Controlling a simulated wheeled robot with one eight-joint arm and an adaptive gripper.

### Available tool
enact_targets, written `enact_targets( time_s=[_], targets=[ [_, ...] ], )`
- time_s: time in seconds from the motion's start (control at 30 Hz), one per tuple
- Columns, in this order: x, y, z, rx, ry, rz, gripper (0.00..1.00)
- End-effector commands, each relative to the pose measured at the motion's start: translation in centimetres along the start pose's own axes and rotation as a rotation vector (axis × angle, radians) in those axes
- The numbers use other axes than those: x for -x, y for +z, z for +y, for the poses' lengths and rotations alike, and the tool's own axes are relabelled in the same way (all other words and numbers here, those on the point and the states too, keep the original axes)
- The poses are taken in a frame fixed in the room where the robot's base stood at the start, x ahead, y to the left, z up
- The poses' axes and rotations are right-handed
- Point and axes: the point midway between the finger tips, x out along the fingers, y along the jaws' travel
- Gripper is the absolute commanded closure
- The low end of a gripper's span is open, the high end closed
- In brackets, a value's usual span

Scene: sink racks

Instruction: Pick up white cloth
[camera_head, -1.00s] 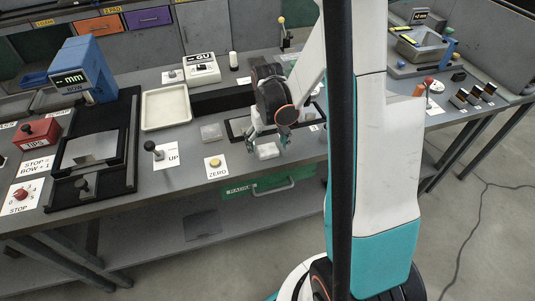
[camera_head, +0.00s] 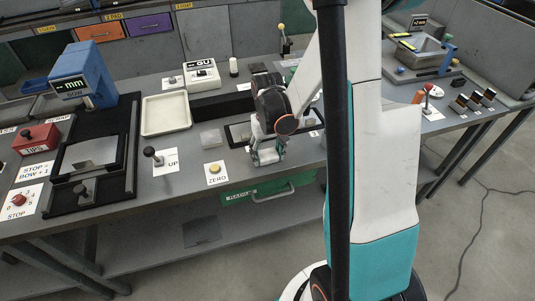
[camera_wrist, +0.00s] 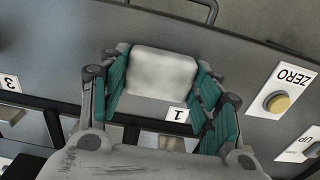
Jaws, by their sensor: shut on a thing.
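The white cloth (camera_wrist: 161,74) is a small, folded, block-shaped piece in the wrist view, by the front edge of the grey bench. My gripper (camera_wrist: 162,84) has its teal-padded fingers on both sides of the cloth and is shut on it. In the head view my gripper (camera_head: 267,156) is low at the bench's front edge and mostly hides the cloth. I cannot tell whether the cloth still touches the bench.
A yellow ZERO button (camera_head: 215,168) and a black UP knob (camera_head: 151,153) stand left of my gripper. A clear block (camera_head: 210,138) and a cream tray (camera_head: 166,114) are farther back. A green drawer with a handle (camera_head: 272,192) is under the edge.

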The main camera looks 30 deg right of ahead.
Motion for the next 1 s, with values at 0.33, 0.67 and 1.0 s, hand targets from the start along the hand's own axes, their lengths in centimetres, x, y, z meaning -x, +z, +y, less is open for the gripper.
enact_targets(
  time_s=[0.33,0.67,1.0],
  targets=[
    [5.6,0.1,0.0,0.0,0.0,0.0,0.66],
    [14.6,0.1,0.0,0.0,0.0,0.0,0.66],
    [19.2,0.0,0.0,0.0,0.0,0.0,0.66]
  ],
)
